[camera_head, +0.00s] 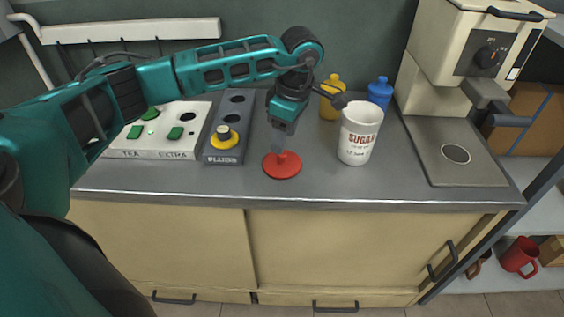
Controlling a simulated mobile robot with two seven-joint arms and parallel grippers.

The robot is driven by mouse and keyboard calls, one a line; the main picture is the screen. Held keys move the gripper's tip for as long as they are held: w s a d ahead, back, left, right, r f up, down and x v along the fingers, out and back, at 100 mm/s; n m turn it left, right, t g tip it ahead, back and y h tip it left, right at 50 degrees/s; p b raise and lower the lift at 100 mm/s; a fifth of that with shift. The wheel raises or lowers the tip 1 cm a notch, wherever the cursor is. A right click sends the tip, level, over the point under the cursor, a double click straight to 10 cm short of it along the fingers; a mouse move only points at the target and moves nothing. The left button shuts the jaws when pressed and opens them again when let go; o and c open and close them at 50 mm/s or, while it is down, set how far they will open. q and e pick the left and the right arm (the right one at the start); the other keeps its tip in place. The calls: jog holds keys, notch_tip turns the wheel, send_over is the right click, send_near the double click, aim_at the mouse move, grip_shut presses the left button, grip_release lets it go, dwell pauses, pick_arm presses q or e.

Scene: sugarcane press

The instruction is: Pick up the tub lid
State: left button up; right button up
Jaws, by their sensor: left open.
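The tub lid is a red disc (282,168) with a small raised knob, lying flat on the metal counter near its front edge. My left gripper (282,148) points down right above the lid, its fingers open around or just over the knob; whether they touch it I cannot tell. The white tub (359,134) marked SUGAR stands open to the right of the lid. My right gripper is not in view.
A grey PLUNG panel (222,157) and a white TEA/EXTRA panel (147,153) lie left of the lid. Yellow (330,107) and blue bottles (380,92) stand behind the tub. A cream press machine (455,55) stands at the right. The counter's front strip is clear.

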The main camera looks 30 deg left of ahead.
aim_at(282, 159)
pick_arm(q)
jog(key=f, duration=0.5)
jog(key=shift+w+a+f, duration=0.15)
jog(key=shift+a, duration=0.15)
grip_shut()
